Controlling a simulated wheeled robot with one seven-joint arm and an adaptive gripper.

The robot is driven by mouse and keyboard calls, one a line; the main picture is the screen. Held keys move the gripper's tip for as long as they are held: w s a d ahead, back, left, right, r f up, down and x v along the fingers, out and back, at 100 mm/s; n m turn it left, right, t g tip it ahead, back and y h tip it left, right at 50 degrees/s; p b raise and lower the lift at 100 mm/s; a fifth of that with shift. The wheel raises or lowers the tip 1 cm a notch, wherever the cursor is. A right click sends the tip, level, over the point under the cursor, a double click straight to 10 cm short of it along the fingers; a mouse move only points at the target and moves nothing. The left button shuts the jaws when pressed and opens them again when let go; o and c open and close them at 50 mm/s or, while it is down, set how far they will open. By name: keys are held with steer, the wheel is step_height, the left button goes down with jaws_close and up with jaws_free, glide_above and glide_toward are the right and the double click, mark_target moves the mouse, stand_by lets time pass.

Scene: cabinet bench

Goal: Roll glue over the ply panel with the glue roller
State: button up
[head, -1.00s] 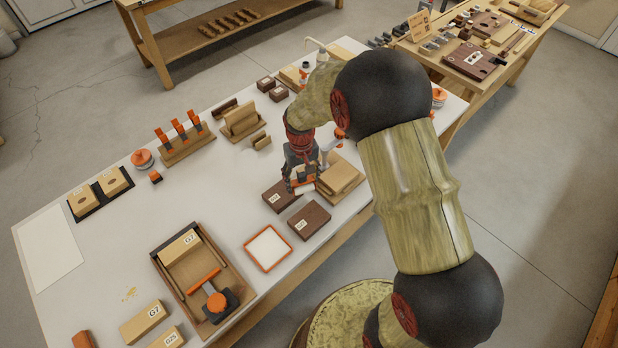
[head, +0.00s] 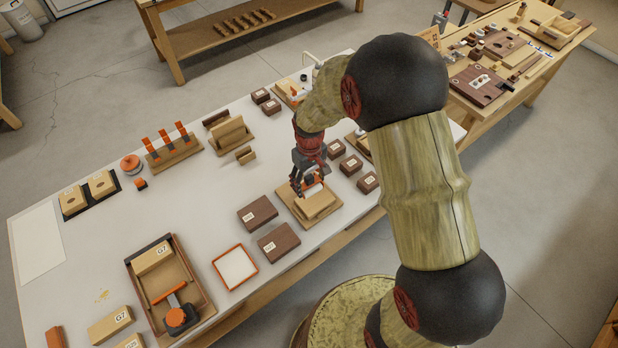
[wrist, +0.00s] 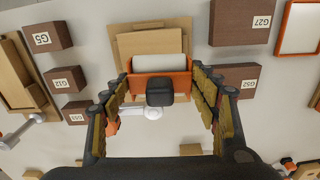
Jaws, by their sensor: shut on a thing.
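My gripper (head: 308,188) is shut on the glue roller, above the ply panel (head: 318,205). In the wrist view the glue roller (wrist: 160,66) shows a white cylinder in an orange frame, with a dark handle end between the fingers of my gripper (wrist: 160,100). The ply panel (wrist: 150,43) lies on a larger wooden board (wrist: 148,25), just beyond the roller and partly hidden by it. Whether the roller touches the panel I cannot tell. The orange-rimmed tray with a white inside (head: 235,268) lies to the left of the panel, nearer the front edge.
Two dark labelled blocks (head: 258,215) lie left of the panel, and several smaller dark blocks (head: 351,164) lie to its right. A wooden tray (head: 172,290) holds a block and an orange-handled tool. The bench's left-middle (head: 170,205) is clear.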

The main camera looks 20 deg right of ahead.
mark_target(310, 190)
steer(key=shift+d, duration=0.15)
steer(key=shift+f+n, duration=0.15)
steer(key=shift+n, duration=0.15)
steer(key=shift+f+b, duration=0.45)
steer(key=shift+f, duration=0.05)
steer(key=shift+f+b, duration=1.45)
steer(key=shift+f, duration=0.7)
steer(key=shift+f, duration=0.65)
steer(key=shift+s, duration=0.1)
steer(key=shift+s+d+r, duration=0.1)
steer(key=shift+s+d, duration=0.05)
steer(key=shift+s, duration=0.35)
steer(key=shift+s+d, duration=0.15)
steer(key=shift+s, duration=0.35)
steer(key=shift+w, duration=0.1)
